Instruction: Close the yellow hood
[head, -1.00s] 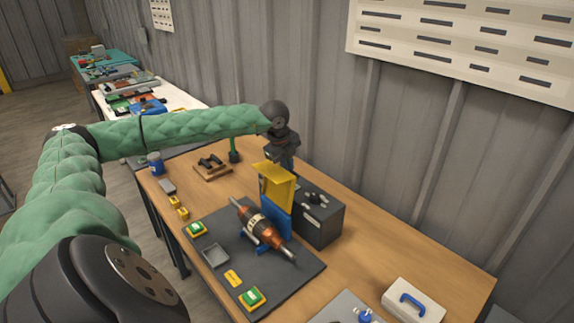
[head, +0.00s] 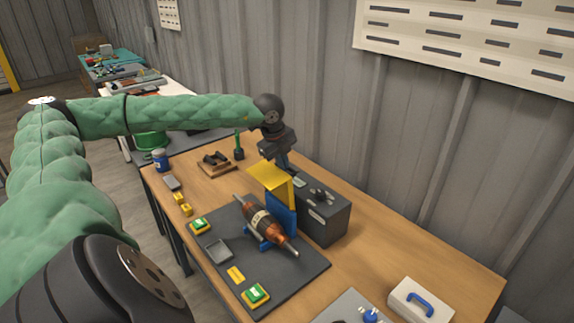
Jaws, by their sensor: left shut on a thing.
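The yellow hood (head: 270,176) is a bent plate on a blue stand (head: 281,218). Its top panel slopes and it is raised above the copper rotor (head: 264,224), which lies on blue supports on a dark mat. My left gripper (head: 283,164) reaches in from the left behind the hood, pointing down. It is shut at the hood's rear edge; the hood partly hides its fingertips. My right gripper does not show.
A dark grey box (head: 323,216) stands just right of the hood. Green-topped yellow buttons (head: 256,293) and a grey tray (head: 217,249) sit on the mat (head: 300,277). A white case with a blue handle (head: 421,302) is at the front right.

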